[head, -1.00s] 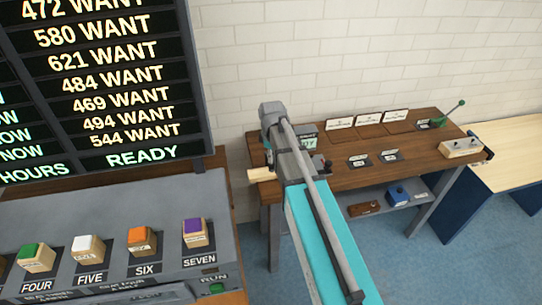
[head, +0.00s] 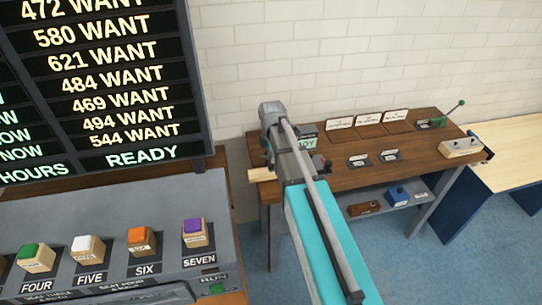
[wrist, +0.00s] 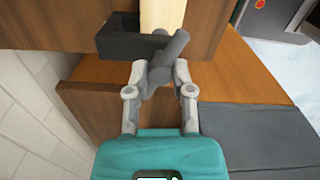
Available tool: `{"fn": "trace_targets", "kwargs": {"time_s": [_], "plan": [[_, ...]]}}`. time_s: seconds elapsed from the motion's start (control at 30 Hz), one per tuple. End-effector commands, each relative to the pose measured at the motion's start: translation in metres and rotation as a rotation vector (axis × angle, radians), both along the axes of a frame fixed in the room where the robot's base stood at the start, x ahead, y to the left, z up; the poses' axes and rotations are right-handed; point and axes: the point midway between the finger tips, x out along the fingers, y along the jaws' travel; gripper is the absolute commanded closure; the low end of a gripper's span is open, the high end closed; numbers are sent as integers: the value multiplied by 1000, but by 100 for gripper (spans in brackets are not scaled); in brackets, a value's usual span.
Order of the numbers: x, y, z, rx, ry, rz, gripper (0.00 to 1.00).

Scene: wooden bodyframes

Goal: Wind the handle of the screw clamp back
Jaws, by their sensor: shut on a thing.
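In the wrist view, the screw clamp (wrist: 122,43) is a dark grey block-like body at the edge of a brown wooden surface. Its grey handle (wrist: 166,55) stands up at a slant between my fingertips. My gripper (wrist: 161,72) is shut on the handle, one finger on each side. A pale wooden strip (wrist: 162,14) runs up from behind the clamp. In the head view, the pale strip (head: 261,174) sticks out at the left end of the bench. My arm hides the clamp and handle there.
The brown workbench (head: 345,178) carries several white cards, a green lever (head: 444,117) and a pale block (head: 460,148). A blue box (head: 398,195) sits on its lower shelf. A console (head: 110,245) with coloured buttons stands left, below a big sign board. A white brick wall is behind.

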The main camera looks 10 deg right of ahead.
Motion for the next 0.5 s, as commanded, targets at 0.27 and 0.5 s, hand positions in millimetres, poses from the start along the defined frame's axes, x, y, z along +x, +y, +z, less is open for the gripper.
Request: {"fn": "trace_targets", "kwargs": {"time_s": [0.27,0.5], "plan": [[-2,1,-1,1,4,14,100],[-2,1,-1,1,4,13,57]]}}
